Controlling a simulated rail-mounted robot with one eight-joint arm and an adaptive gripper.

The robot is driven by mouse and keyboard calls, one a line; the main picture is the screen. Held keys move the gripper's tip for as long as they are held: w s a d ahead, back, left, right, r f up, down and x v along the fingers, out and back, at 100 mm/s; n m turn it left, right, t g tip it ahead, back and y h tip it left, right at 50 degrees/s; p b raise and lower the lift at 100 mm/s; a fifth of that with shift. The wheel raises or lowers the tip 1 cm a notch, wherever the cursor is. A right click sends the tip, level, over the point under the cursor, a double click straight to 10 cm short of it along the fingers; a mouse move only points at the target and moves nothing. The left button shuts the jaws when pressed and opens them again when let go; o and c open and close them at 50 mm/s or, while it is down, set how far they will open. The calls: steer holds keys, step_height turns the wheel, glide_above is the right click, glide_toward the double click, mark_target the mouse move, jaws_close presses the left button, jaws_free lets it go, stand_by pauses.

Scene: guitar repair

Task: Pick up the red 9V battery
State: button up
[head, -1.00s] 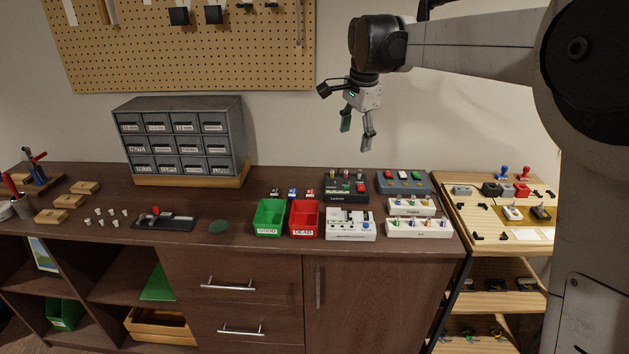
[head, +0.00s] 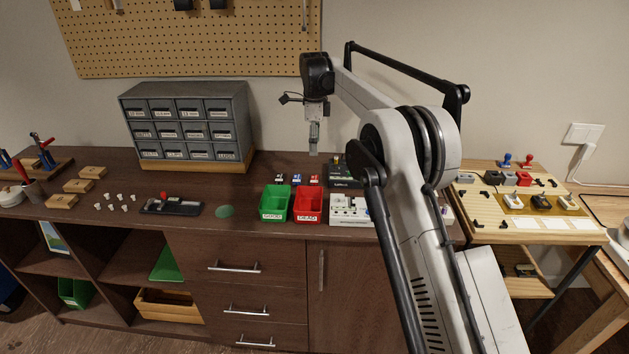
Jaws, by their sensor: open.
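Three small batteries stand in a row on the brown bench behind the bins. The one at the right end, which looks red, is the red 9V battery (head: 314,179); the middle one (head: 297,178) and the left one (head: 280,178) show blue or dark tones. They are too small to make out in detail. My gripper (head: 314,148) points down above and behind the red battery, apart from it. It is seen nearly edge-on, open, with nothing visible in it.
A green GOOD bin (head: 274,203) and a red DEAD bin (head: 308,205) stand just in front of the batteries. A white tester box (head: 349,210) and a dark device (head: 340,172) are to the right, partly behind my arm. A grey drawer cabinet (head: 188,123) stands left.

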mark_target(315, 179)
step_height(315, 179, down, 13)
steer(key=shift+f, duration=0.2)
steer(key=c, duration=1.1)
